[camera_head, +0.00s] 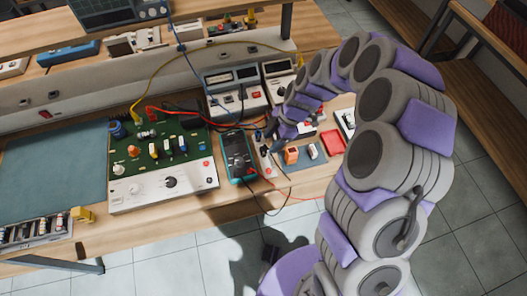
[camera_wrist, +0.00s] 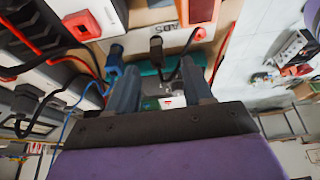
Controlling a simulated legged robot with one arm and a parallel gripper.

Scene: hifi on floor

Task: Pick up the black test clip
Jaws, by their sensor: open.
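The black test clip (camera_wrist: 156,46) appears to be the small dark piece with a black lead on a white strip in the wrist view. It lies just beyond the gap between my fingertips. In the head view, the white strip (camera_head: 265,158) stands beside the multimeter, and the clip is too small to make out surely. My gripper (camera_wrist: 161,76) is open, with its two fingers apart and nothing clearly held between them. In the head view my gripper (camera_head: 272,130) hangs over the bench, just above the strip, partly hidden by my arm.
The teal multimeter (camera_head: 238,156) stands left of the strip. A green circuit board (camera_head: 135,150) is farther left. Small coloured parts and a red tray (camera_head: 332,142) lie to the right. Bench instruments (camera_head: 235,90) stand behind. Loose red, black and blue leads cross close by.

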